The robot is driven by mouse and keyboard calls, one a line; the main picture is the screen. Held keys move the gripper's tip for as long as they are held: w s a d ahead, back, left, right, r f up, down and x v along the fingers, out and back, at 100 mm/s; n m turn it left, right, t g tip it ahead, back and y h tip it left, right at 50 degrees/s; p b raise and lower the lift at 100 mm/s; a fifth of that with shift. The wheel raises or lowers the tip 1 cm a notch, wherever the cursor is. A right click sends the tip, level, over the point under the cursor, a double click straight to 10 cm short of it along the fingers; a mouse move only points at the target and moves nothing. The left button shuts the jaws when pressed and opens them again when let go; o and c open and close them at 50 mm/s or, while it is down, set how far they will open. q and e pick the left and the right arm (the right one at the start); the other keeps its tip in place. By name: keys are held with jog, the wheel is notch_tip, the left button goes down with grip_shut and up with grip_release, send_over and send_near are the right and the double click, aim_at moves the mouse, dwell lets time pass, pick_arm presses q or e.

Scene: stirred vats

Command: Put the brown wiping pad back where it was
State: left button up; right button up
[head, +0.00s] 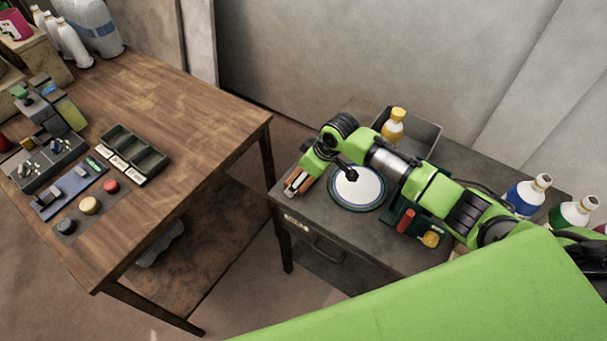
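My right arm reaches in from the right over the dark grey table (447,152). Its gripper (297,184) points down at the left end of that table. A small brown piece with light edges, perhaps the brown wiping pad (294,180), shows at the gripper's end. It is too small to tell whether it is gripped or only lies beneath the fingers. A round white dish with a dark rim (366,190) is just right of the gripper, partly under the arm. My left gripper is out of view.
A grey bin (423,132) with a yellow-capped bottle (393,127) stands behind the arm. A dark green holder (398,217) with red and yellow items is in front. Bottles (527,194) stand at right. The wooden table (205,130) at left holds trays; its right part is clear.

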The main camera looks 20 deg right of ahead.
jog(key=shift+s+d+r, duration=0.1)
jog(key=shift+r, duration=0.35)
jog(key=v, duration=1.1)
jog(key=shift+r, duration=0.2)
jog(key=shift+s+f, duration=0.1)
jog(key=shift+s, duration=0.05)
